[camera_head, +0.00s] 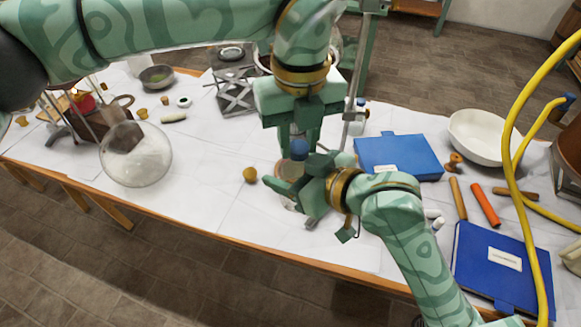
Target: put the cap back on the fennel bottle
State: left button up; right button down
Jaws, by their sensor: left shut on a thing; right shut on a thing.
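My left gripper (300,138) comes down from above and is shut on the blue cap (299,149), just below its fingers. My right gripper (290,186) comes in from the lower right and is shut on the fennel bottle (288,168), directly below the cap. The bottle is mostly hidden by the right gripper; only a pale, glassy part shows. The cap is above the bottle, but the overlap of the grippers hides whether they touch. The bottle's tilt and label cannot be made out.
A round glass flask (135,154) stands at left and a small cork ball (250,175) lies nearby. A metal jack (236,92) and stand rod (352,100) are behind. Blue books (400,156), a white bowl (482,138) and a yellow hose (516,170) are at right. The front middle is clear.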

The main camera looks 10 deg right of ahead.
pick_arm(q)
jog(key=o, duration=1.1)
jog(key=shift+r, duration=0.1)
jog(key=shift+r, duration=2.15)
jog(key=shift+c, duration=0.4)
notch_tip(320, 180, up, 4)
jog(key=shift+f+n, duration=0.25)
jog(key=shift+n, duration=0.75)
